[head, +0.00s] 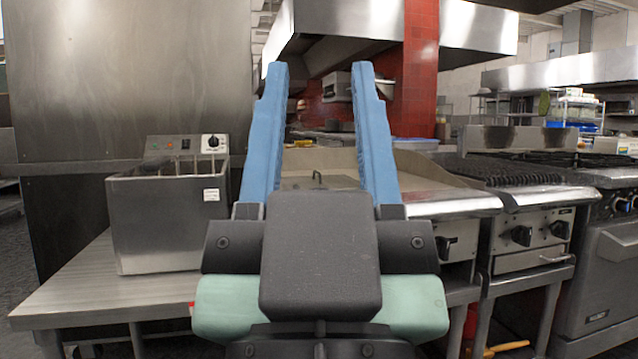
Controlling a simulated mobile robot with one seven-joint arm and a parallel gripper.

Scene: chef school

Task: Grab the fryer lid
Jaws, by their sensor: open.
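My gripper (319,72) is in the middle of the head view, with its two blue fingers apart and pointing up in the picture. It is open, with nothing seen held between the fingers. A flat grey metal piece (335,184) with a small dark upright handle (318,177) shows between the fingers, farther back; it looks like the fryer lid. My gripper body hides its lower part, so I cannot tell exactly what it rests on. The steel countertop fryer (160,225) stands to the left of my gripper, with a control box and black knob at its back.
The fryer stands on a steel table (75,290); the table is bare to its left. A griddle with a raised splash wall (415,172) and a stove with grates (510,172) stand to the right. A steel hood (465,25) hangs above, beside a red tiled column (420,75).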

